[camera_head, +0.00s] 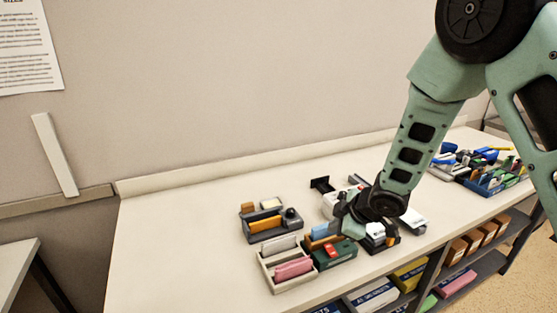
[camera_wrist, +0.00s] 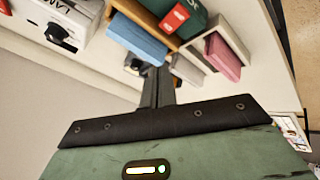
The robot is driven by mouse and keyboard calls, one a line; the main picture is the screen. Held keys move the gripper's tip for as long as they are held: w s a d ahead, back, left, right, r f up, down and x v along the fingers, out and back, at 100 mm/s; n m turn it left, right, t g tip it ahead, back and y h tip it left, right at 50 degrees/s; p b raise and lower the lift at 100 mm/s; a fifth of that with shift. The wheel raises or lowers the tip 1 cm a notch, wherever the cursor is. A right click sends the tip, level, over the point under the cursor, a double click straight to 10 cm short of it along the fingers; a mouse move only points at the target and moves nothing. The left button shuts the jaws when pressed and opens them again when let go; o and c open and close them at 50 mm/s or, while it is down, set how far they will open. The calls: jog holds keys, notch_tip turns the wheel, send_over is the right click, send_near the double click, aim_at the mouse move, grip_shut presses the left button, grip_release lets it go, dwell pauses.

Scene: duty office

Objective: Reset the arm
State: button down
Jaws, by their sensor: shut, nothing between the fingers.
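My green arm reaches down from the upper right in the head view. My gripper (camera_head: 340,218) is low over the desk organizers, near the middle of the white counter (camera_head: 165,225). In the wrist view my gripper (camera_wrist: 158,72) shows its dark fingers together, with nothing between them. A blue block (camera_wrist: 137,40) and a green box with a red label (camera_wrist: 178,14) lie beyond the fingertips. Whether the fingers touch anything below is hard to tell.
A beige tray with a pink block (camera_head: 294,268) stands at the counter's front. A dark organizer (camera_head: 262,228) is left of my gripper. Blue bins (camera_head: 490,181) stand at the right. Shelves with boxes (camera_head: 372,294) are below. The counter's left part is clear.

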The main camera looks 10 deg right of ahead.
jog(key=s+a+r+m+g+h+b, duration=0.1)
jog(key=s+a+r+m+g, duration=0.1)
jog(key=s, duration=0.8)
jog(key=s+a+r+m+g+h+b, duration=0.1)
jog(key=s+a+r+m+g+b, duration=0.1)
jog(key=s, duration=0.9)
jog(key=s+a+r+m+g+h+b, duration=0.1)
jog(key=s+r, duration=0.3)
jog(key=s, duration=0.7)
jog(key=shift+s+a+r+m+g+b, duration=0.15)
jog(key=shift+a+r+m+g+b, duration=0.3)
jog(key=shift+a+m, duration=0.3)
